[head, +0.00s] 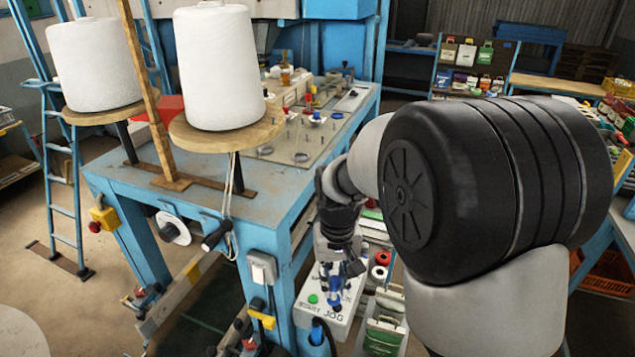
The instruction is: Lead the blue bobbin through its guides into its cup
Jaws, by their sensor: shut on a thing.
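My gripper (343,268) points down in the head view, in front of the blue bench's right end and above the grey START/JOG box. It is shut on a small blue thing (335,284) that looks like the blue bobbin; the fingers and their dark linkage partly cover it. A plate (283,146) on the bench top carries several thin upright pins, which look like the guides, and small round discs. A small blue piece (316,117) stands near the plate's middle; I cannot tell whether it is the cup. Any thread is too small to see.
Two large white cones (221,70) stand on round wooden discs at the bench's left, beside a wooden post (150,90). The START/JOG box (338,308) is close under my gripper. My arm covers the right middle.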

